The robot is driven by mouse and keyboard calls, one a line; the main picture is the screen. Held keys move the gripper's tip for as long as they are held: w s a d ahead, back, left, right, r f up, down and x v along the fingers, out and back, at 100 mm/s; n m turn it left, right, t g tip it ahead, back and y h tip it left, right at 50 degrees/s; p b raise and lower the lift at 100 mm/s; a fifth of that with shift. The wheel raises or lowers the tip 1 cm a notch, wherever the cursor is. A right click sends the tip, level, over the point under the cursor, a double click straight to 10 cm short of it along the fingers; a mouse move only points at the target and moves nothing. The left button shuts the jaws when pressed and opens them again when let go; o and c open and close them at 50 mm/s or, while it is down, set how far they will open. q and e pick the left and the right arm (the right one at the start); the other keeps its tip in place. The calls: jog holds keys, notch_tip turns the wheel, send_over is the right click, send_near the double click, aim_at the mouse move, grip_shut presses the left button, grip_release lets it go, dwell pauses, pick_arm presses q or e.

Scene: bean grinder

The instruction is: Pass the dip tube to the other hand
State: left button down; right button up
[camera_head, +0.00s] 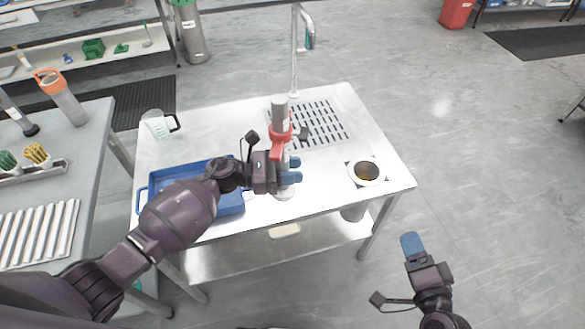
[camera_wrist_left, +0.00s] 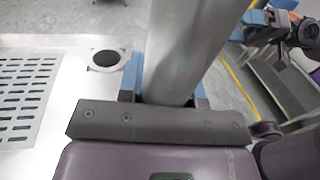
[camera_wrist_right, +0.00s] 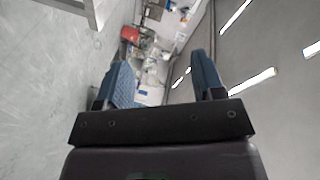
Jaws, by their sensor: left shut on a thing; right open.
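The dip tube (camera_head: 279,108) is a long grey cylinder with a red collar and red lever partway down. It stands roughly upright over the front part of the steel table. My left gripper (camera_head: 292,170) is shut around it below the collar. The left wrist view shows the grey tube (camera_wrist_left: 185,50) between the blue fingers. I cannot tell whether its lower end touches the table. My right gripper (camera_head: 412,244) is open and empty, apart from the tube, low at the right beyond the table's front edge. Its spread fingers show in the right wrist view (camera_wrist_right: 162,85).
The steel table (camera_head: 320,190) holds a blue tray (camera_head: 160,178), a clear jug (camera_head: 156,125), a tap (camera_head: 294,60), a drain grille (camera_head: 325,120) and a round opening (camera_head: 367,172). A grey bench (camera_head: 85,150) stands at the left.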

jog(key=s+d+f+n+g+h, duration=0.2)
jog(key=d+f+n+g, duration=0.2)
jog(key=f+n, duration=0.3)
jog(key=n, duration=0.5)
jog(key=shift+s+d+f, duration=0.3)
jog(key=shift+d+f, duration=0.05)
